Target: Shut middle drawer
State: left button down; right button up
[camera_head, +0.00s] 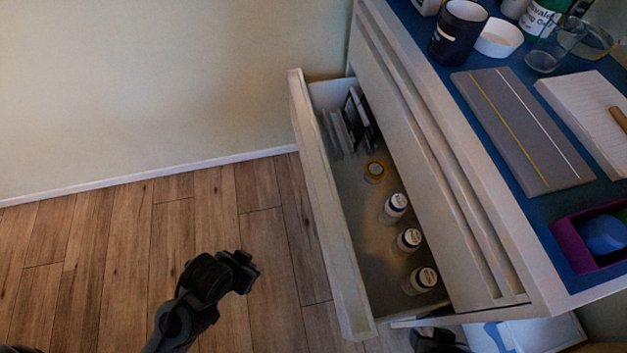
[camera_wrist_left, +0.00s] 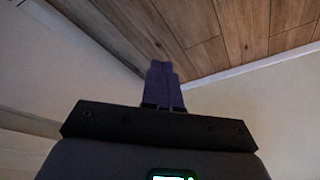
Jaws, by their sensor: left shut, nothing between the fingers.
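The open drawer (camera_head: 328,215), which I take to be the middle one, is pulled well out of the white cabinet (camera_head: 425,150) in the head view.
The blue cabinet top (camera_head: 540,215) carries a dark mug (camera_head: 459,32), a white bowl (camera_head: 499,37), a glass (camera_head: 556,46), a grey board (camera_head: 522,129) and a purple tray (camera_head: 590,237). The wooden floor (camera_head: 110,255) left of the drawer is clear. A pale wall stands behind.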

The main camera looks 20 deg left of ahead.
dwell(0.5)
